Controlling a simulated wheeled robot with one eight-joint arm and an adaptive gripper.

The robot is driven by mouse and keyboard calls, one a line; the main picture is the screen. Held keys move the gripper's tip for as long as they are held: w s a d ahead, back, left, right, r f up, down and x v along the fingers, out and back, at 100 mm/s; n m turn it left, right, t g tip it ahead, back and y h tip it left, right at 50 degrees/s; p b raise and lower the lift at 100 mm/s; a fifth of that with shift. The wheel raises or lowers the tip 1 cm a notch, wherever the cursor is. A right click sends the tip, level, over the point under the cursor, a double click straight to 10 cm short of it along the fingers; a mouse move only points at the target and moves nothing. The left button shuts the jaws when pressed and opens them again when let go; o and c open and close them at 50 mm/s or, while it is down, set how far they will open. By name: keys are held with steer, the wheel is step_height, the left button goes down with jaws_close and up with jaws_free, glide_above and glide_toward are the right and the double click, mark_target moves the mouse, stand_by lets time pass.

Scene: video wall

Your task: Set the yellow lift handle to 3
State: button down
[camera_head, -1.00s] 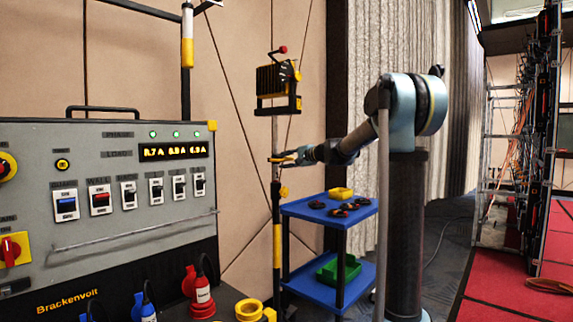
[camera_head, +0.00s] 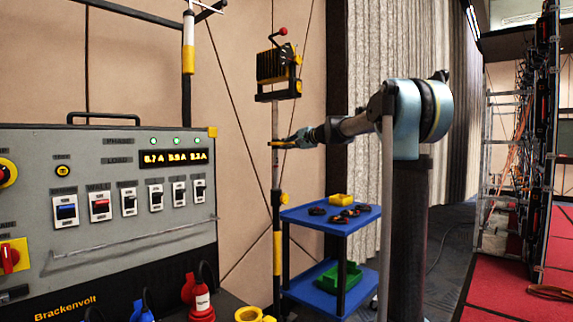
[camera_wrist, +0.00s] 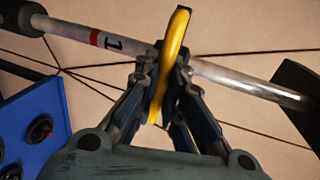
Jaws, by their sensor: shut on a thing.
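The yellow lift handle (camera_wrist: 178,35) crosses a metal pole (camera_wrist: 240,79) in the wrist view. My gripper (camera_wrist: 166,72) is shut on it, with dark fingers on both sides. The pole carries a red band and a "1" (camera_wrist: 114,43), just left of the handle, the side towards the blue trolley. No "3" can be read. In the head view the handle (camera_head: 278,144) is a small yellow piece on the upright stand, and my gripper (camera_head: 297,141) reaches it from the right. A black and yellow unit (camera_head: 278,68) sits atop the stand.
A blue two-shelf trolley (camera_head: 330,218) stands close below my gripper, with dark items and a yellow box. A grey control panel (camera_head: 110,225) with switches and a lit display is at left. A pale curtain hangs behind my arm.

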mark_target(287, 99)
step_height(287, 99, up, 20)
steer(key=shift+r, duration=0.25)
steer(key=shift+w, duration=0.1)
steer(key=c, duration=1.7)
jaws_free()
steer(key=v, duration=1.2)
steer(key=shift+f, duration=0.1)
